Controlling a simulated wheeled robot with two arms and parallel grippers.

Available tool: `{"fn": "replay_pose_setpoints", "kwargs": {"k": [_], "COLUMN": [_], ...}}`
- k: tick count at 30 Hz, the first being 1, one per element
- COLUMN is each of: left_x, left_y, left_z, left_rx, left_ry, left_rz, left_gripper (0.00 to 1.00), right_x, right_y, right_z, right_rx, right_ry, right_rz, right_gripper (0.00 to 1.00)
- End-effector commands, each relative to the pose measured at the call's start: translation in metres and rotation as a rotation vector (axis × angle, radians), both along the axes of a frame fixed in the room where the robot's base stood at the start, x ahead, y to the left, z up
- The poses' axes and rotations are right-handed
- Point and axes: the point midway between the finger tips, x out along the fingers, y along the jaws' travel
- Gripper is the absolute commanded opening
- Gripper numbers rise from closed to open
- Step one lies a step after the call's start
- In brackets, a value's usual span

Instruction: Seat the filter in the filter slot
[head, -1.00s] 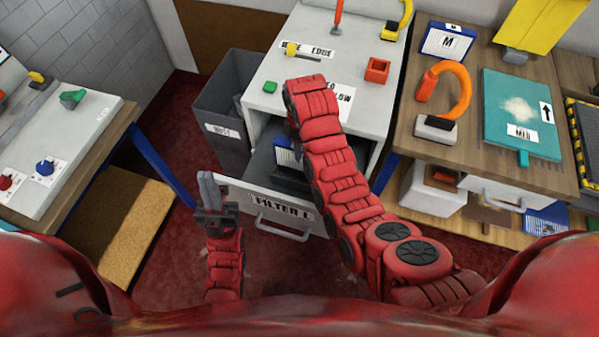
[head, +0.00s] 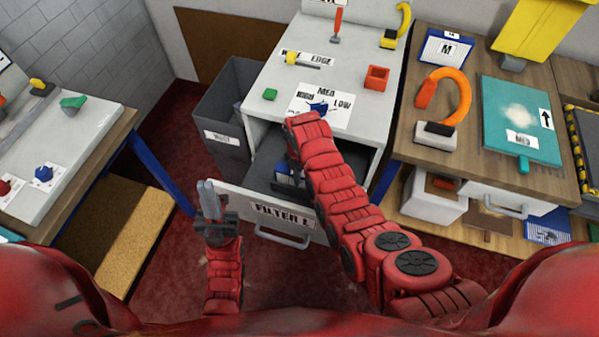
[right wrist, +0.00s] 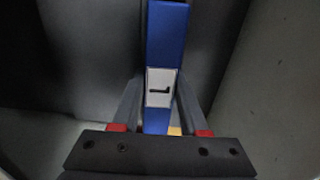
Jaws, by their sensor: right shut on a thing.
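The filter is a blue bar with a white label marked L (right wrist: 160,88). In the right wrist view it stands between the fingers of my right gripper (right wrist: 158,100), which is shut on it. In the head view a small part of the blue filter (head: 284,167) shows inside the open drawer marked FILTER L (head: 233,200), beside my right arm. The filter slot cannot be made out, so I cannot tell how the filter's far end sits. My left gripper (head: 207,187) is empty, fingers pointing up, left of the drawer front; its finger gap is unclear.
A grey bin (head: 226,110) stands left of the drawer cabinet. A wooden bench (head: 420,160) stands close on the right.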

Motion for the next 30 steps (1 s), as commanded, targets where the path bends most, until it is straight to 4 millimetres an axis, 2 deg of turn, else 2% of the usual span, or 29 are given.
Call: {"fn": "replay_pose_setpoints", "kwargs": {"k": [6, 7, 11, 23, 26, 30], "left_x": [0.000, 0.000, 0.000, 0.000, 0.000, 0.000], "left_y": [0.000, 0.000, 0.000, 0.000, 0.000, 0.000], "left_z": [-0.003, -0.002, -0.002, -0.001, -0.004, -0.009], "left_rx": [0.000, 0.000, 0.000, 0.000, 0.000, 0.000], "left_ry": [0.000, 0.000, 0.000, 0.000, 0.000, 0.000], "left_rz": [0.000, 0.000, 0.000, 0.000, 0.000, 0.000], "left_gripper": [0.00, 0.00, 0.00, 0.00, 0.00, 0.00], "right_x": [0.000, 0.000, 0.000, 0.000, 0.000, 0.000], "right_y": [0.000, 0.000, 0.000, 0.000, 0.000, 0.000], "right_z": [-0.005, -0.004, -0.004, 0.002, 0.009, 0.030], "right_rx": [-0.001, -0.001, -0.001, -0.001, -0.002, 0.000], "right_ry": [0.001, 0.001, 0.001, 0.001, 0.002, -0.002], "right_rz": [0.000, 0.000, 0.000, 0.001, 0.001, 0.001], "right_gripper": [0.00, 0.49, 0.72, 0.73, 0.73, 0.73]}}
